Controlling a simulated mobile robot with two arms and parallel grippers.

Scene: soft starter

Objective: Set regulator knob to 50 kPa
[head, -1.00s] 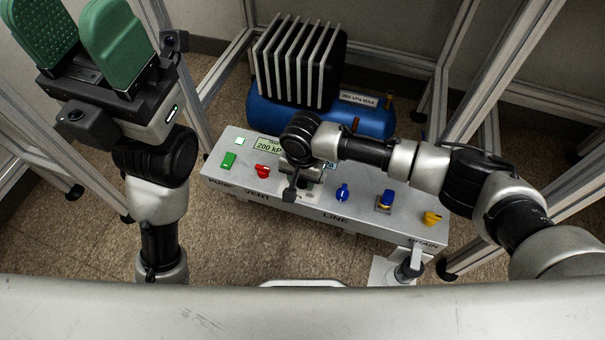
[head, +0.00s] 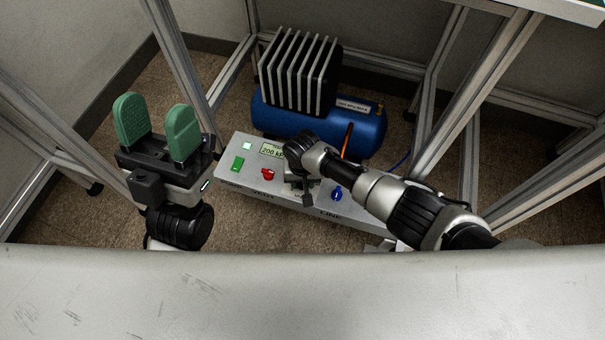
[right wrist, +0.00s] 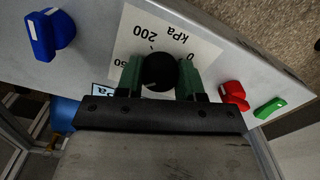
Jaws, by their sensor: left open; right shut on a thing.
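The black regulator knob (right wrist: 159,72) sits on a white scale plate (right wrist: 203,50) marked "200", "0", "kPa" and a partly covered number ending in "50". My right gripper (right wrist: 160,80) is shut on the knob, a green finger on each side. In the head view my right wrist hides the knob and these fingers. The knob's pointer direction is not clear. A display (head: 271,150) on the panel (head: 228,178) reads "200 kP", its end covered by my arm. My left gripper (head: 158,138) is open and empty, left of the panel.
A green switch (head: 237,163), red knob (head: 267,174) and blue knob (head: 337,194) flank the gripped knob. A blue tank (head: 360,130) with a finned unit stands behind. Metal frame posts rise on both sides. A grey edge (head: 300,290) crosses the foreground.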

